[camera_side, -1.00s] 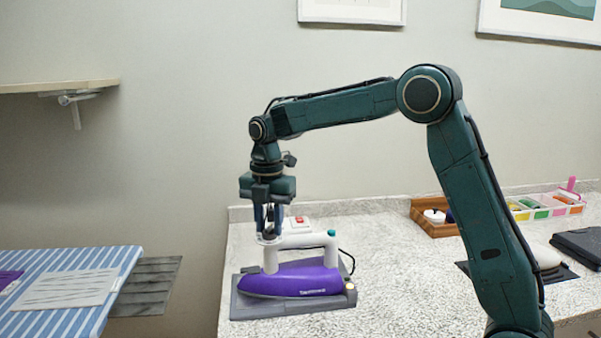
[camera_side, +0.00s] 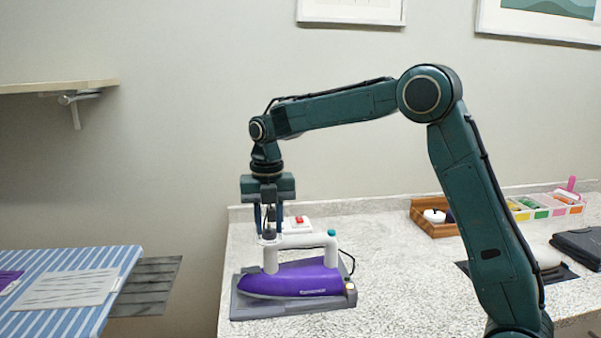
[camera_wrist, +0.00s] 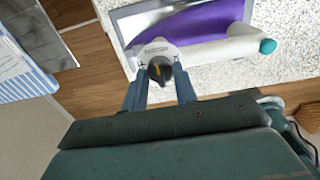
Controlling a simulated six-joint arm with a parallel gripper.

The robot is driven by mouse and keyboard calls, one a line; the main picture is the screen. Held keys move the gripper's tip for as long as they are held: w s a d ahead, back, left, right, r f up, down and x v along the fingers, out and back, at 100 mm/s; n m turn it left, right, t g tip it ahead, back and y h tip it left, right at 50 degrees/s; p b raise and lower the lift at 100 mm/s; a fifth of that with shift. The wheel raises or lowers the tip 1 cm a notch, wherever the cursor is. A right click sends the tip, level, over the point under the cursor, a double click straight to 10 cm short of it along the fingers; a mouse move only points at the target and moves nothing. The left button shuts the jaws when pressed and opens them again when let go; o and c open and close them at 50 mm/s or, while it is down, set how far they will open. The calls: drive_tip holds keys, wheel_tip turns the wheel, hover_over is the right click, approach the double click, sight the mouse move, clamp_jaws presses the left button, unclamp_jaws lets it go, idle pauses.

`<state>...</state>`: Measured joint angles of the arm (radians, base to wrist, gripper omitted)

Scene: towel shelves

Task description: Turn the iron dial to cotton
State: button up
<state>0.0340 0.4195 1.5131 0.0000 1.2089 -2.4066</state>
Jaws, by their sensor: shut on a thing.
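The purple iron (camera_side: 297,280) with a white handle (camera_side: 305,241) lies on a grey rest (camera_side: 250,309) on the speckled counter. Its dark dial (camera_side: 269,235) sits on top of the handle's left end. In the wrist view the dial (camera_wrist: 159,69) shows a yellow pointer mark on a pale round face with small print too small to read. My gripper (camera_side: 269,228) points straight down over the dial, one finger on each side, shut on it. Both fingers also show in the wrist view (camera_wrist: 160,84). The iron's purple body (camera_wrist: 195,25) is partly cut off there.
A red-and-white box (camera_side: 297,222) stands behind the handle. A striped ironing board (camera_side: 75,280) is at the left, below a wall shelf (camera_side: 60,86). A wooden tray (camera_side: 433,222) and coloured bins (camera_side: 545,205) are at the back right.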

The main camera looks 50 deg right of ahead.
sight(269, 227)
drive_tip(key=o, duration=1)
wheel_tip(269, 227, up, 14)
idle(0.5)
idle(0.3)
